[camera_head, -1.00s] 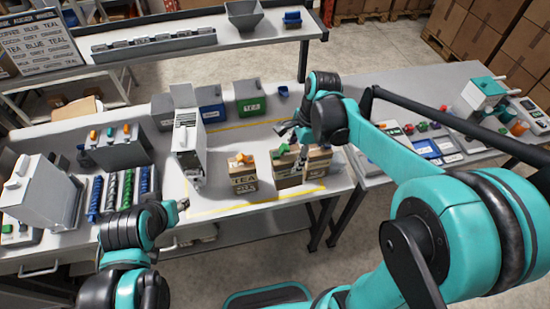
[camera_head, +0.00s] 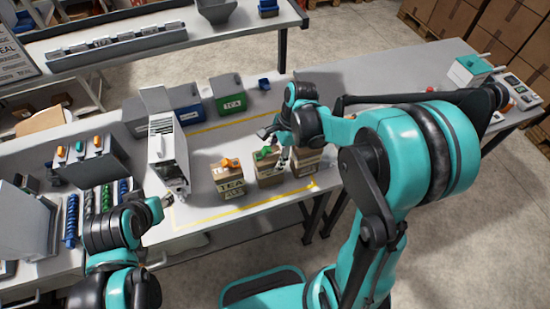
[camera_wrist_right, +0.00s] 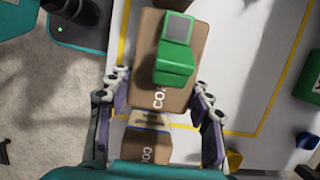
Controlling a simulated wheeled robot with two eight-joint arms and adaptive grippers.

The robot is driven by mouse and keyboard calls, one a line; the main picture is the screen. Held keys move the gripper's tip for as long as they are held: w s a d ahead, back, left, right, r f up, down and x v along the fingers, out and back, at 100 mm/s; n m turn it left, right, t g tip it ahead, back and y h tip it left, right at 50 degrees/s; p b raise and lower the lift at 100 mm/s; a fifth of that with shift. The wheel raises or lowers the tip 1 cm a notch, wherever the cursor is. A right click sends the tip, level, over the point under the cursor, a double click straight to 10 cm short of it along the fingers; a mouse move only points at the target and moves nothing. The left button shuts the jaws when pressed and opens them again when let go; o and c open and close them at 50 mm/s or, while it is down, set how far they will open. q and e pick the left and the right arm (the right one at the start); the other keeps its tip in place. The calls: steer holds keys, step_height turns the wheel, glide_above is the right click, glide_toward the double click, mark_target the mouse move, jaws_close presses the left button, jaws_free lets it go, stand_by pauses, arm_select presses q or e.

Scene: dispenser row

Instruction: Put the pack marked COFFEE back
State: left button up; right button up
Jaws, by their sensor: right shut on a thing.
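The brown pack with a green clip (camera_head: 266,179) stands in the middle of a row of three at the table's front; in the wrist view this pack (camera_wrist_right: 168,98) has lettering starting "CO", the rest unclear. My right gripper (camera_head: 279,146) has its fingers (camera_wrist_right: 163,95) on two opposite sides of it and is shut on it. I cannot tell whether it is off the table. Another pack with "CO" lettering (camera_wrist_right: 147,148) is beside it, partly behind my gripper in the head view. The orange-clipped TEA pack (camera_head: 229,186) stands left. My left gripper (camera_head: 168,202) is low at left, its opening unclear.
A tall white dispenser (camera_head: 168,150) stands left of the packs. A green TEA bin (camera_head: 229,100) and a blue scoop (camera_head: 263,85) are behind. A yellow line (camera_head: 225,214) marks the table area. Several coloured tubes (camera_head: 90,212) are at left.

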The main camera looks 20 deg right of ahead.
steer(key=shift+f, duration=0.3)
steer(key=o, duration=1.5)
